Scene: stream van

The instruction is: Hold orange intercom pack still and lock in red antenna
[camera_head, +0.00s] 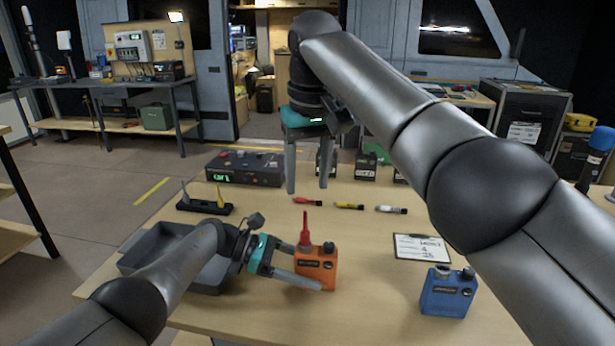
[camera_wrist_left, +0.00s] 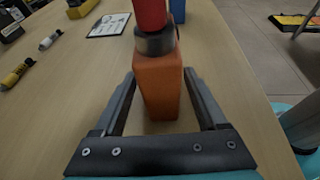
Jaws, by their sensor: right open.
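The orange intercom pack (camera_head: 316,268) stands upright on the table and also shows in the left wrist view (camera_wrist_left: 160,85). The red antenna (camera_head: 306,232) stands upright on the left socket of its top; its lower part shows above a dark collar in the left wrist view (camera_wrist_left: 150,14). I cannot tell whether it is locked. My left gripper (camera_head: 306,270) is shut on the pack, one finger along each side. My right gripper (camera_head: 308,190) is open and empty, fingers pointing down, in the picture just above the antenna's tip.
A blue pack (camera_head: 447,292) and a clipboard (camera_head: 420,247) are at the right. A grey tray (camera_head: 205,284) lies under my left arm. A dark holder (camera_head: 205,207) with antennas, a black box (camera_head: 245,168) and several markers (camera_head: 349,206) lie farther back.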

